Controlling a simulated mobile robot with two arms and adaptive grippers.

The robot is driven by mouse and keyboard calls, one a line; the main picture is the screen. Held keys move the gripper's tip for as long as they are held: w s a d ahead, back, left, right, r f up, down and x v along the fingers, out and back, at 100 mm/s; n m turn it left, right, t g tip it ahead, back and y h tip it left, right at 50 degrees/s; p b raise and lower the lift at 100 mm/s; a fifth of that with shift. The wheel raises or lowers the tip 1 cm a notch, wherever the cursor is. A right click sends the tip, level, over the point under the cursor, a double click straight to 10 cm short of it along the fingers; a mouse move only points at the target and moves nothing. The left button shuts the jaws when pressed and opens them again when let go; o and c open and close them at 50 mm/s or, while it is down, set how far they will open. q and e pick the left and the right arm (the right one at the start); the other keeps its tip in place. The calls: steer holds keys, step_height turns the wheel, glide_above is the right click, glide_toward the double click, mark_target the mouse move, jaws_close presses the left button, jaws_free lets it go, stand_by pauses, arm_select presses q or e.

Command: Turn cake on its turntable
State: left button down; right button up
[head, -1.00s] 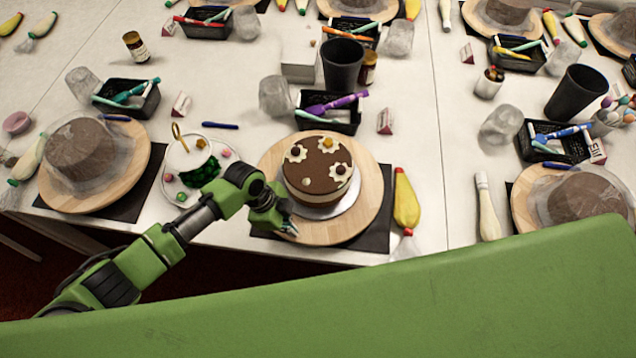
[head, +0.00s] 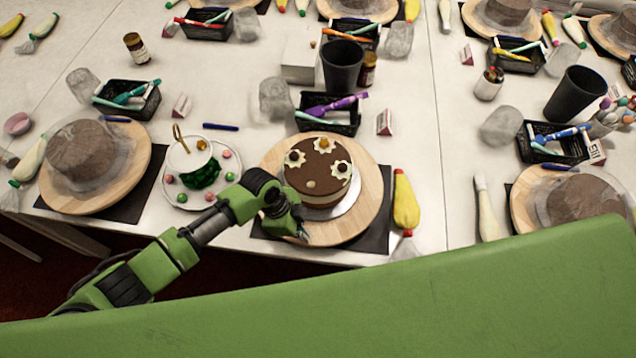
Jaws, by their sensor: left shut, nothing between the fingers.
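The cake (head: 318,178) is round and brown with a pale band and cream flower decorations on top. It sits on a silver board (head: 345,203) on a round wooden turntable (head: 370,190). My left gripper (head: 302,234) is shut and empty at the front-left part of the turntable, in front of the cake. Whether its fingertips touch the turntable is not clear. The wrist hides part of the turntable's left front. My right gripper is not in view.
A wrapped cake (head: 81,150) sits at left.

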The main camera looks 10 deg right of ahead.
arm_select(q)
steer(key=shift+s+d, duration=0.2)
steer(key=shift+d, duration=0.45)
steer(key=shift+s+d, duration=0.2)
steer(key=shift+d, duration=0.4)
step_height(320, 180, up, 3)
steer(key=p, duration=0.2)
steer(key=shift+p, duration=0.35)
steer(key=shift+f, duration=0.1)
steer(key=shift+r, duration=3)
